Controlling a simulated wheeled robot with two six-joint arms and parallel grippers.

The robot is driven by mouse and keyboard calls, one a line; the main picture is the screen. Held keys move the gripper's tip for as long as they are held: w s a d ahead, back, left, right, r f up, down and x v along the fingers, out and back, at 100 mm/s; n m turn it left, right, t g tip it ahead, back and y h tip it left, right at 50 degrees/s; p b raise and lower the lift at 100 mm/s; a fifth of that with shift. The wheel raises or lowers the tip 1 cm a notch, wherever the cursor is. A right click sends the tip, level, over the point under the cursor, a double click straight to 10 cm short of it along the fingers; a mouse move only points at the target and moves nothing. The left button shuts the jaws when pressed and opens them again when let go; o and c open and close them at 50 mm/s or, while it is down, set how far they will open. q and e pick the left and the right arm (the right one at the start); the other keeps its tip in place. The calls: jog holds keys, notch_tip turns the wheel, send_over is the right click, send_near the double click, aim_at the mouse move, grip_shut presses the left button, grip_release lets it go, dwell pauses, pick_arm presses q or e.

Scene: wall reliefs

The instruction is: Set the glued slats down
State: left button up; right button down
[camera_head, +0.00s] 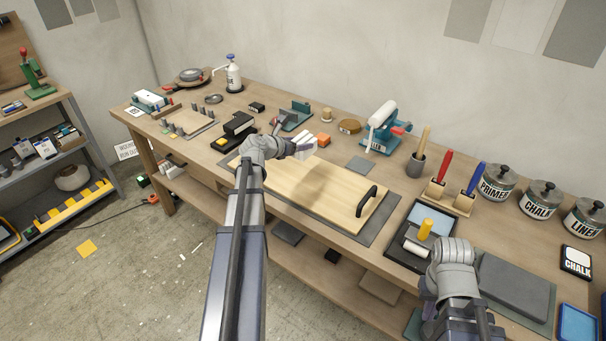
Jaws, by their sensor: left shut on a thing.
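My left gripper (293,148) is at the far left part of a pale wooden board (301,187) and is shut on a small bundle of pale, whitish slats (304,147). The slats appear to be above the board, but I cannot tell whether they touch anything. The hand hides part of the bundle. The board has a black handle at its right end and lies on a dark grey mat (380,232). My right gripper (455,250) is at the front right, beside the roller tray; its fingertips are not clear.
A roller tray (403,254) with a yellow-handled roller stands right of the board. Several labelled cans (497,184) line the back right. Black blocks (236,128) and a slotted rack (190,122) stand left of the board. A small grey pad (359,165) lies behind it.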

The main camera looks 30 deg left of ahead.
pick_arm(q)
jog(key=shift+f+b, duration=4.95)
jog(key=shift+f, duration=0.15)
jog(key=shift+r, duration=0.15)
jog(key=o, duration=1.5)
